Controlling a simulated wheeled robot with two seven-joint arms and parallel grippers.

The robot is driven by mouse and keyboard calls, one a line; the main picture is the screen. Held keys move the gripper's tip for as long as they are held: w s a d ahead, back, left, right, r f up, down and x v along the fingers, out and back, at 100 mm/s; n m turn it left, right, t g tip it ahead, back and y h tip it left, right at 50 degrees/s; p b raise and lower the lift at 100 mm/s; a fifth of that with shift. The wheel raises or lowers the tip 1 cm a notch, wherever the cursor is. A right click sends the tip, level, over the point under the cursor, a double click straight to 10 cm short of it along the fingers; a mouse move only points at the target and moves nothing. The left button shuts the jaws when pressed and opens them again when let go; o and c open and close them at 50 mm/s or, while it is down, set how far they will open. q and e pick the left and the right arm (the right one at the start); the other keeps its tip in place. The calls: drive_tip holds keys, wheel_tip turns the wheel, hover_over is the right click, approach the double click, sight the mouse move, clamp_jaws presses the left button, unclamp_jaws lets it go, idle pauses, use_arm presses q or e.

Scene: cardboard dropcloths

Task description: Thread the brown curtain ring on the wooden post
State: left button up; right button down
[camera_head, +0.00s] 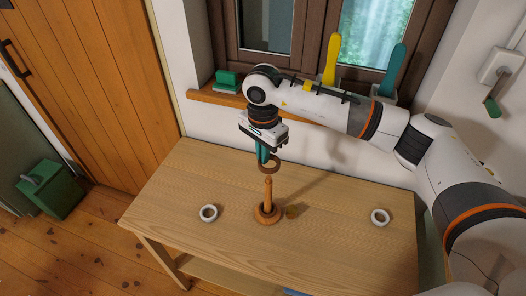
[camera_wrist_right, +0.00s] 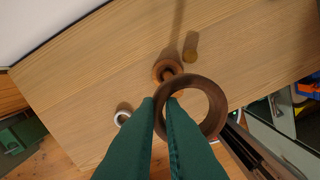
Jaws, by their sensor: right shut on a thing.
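The brown curtain ring (camera_head: 275,164) hangs in the air in the head view, gripped at its left side by my right gripper (camera_head: 263,156). In the right wrist view the ring (camera_wrist_right: 212,88) is large and held between the green fingertips (camera_wrist_right: 168,108). The wooden post (camera_head: 268,190) stands upright on a round base on the table in the head view. The ring is above the post's tip and apart from it. In the right wrist view the post (camera_wrist_right: 167,71) is partly hidden behind the ring and fingers. My left gripper is not in view.
The wall and window sill (camera_head: 215,97) stand behind.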

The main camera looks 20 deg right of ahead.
wheel_tip(320, 180, down, 6)
drive_tip(key=b, duration=0.5)
drive_tip(key=shift+b, duration=0.4)
idle(0.4)
drive_tip(key=c, duration=1.5)
unclamp_jaws()
wheel_tip(320, 180, up, 12)
drive_tip(key=shift+f+b, duration=0.1)
drive_tip(key=shift+b, duration=0.75)
